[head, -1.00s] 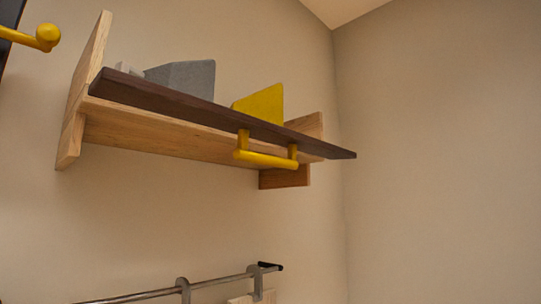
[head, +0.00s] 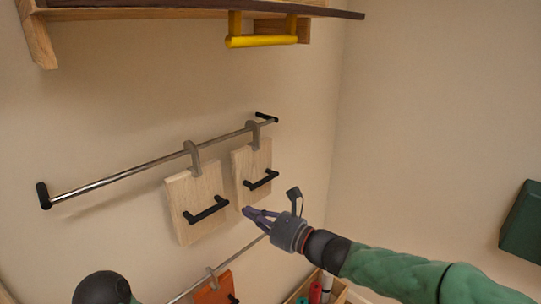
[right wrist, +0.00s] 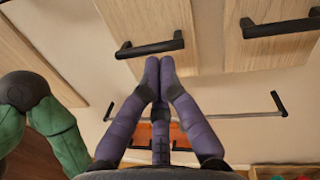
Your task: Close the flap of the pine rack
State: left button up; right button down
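The pine rack (head: 38,42) is on the wall at the top of the head view, mostly cut off by the upper edge. Its dark flap (head: 200,14) stands out in front as a long board. The yellow bar handle (head: 262,41) hangs below the flap. My right gripper (head: 247,212) is well below the flap, in front of the wall. Its purple fingers look apart from the thumb, with nothing between them; they also show in the right wrist view (right wrist: 159,66). My left gripper is out of view.
A metal rail (head: 120,179) carries two hanging wooden boards (head: 196,185) (head: 250,160) with black handles, close beside my right gripper. A lower rail holds an orange board (head: 214,290). A green box (head: 523,225) is at the right. The wall between rack and rail is clear.

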jog(key=s+d+r+m+t+y+p, duration=0.1)
jog(key=s+d+r+m+t, duration=0.15)
jog(key=r, duration=0.75)
jog(key=s+d+r+m+t+y+p, duration=0.1)
jog(key=d+r+t+y, duration=0.15)
jog(key=r, duration=0.75)
jog(key=s+d+r+m+t+y+p, duration=0.1)
jog(key=s+d+r+t+p, duration=0.15)
jog(key=r, duration=0.75)
jog(key=w+f+x, duration=0.1)
jog(key=x, duration=1)
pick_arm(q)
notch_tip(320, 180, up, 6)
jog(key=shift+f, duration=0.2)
pick_arm(e)
jog(key=s+d, duration=0.2)
jog(key=s, duration=0.1)
jog(key=shift+d+r+h, duration=0.2)
jog(key=shift+d+h, duration=0.05)
pick_arm(q)
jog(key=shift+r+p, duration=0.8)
jog(key=shift+p, duration=0.05)
pick_arm(e)
jog(key=shift+s+d+r+g+h, duration=0.2)
jog(key=shift+g+h, duration=0.25)
jog(key=shift+h, duration=0.05)
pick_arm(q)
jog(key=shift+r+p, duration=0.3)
pick_arm(e)
jog(key=shift+d+r, duration=0.1)
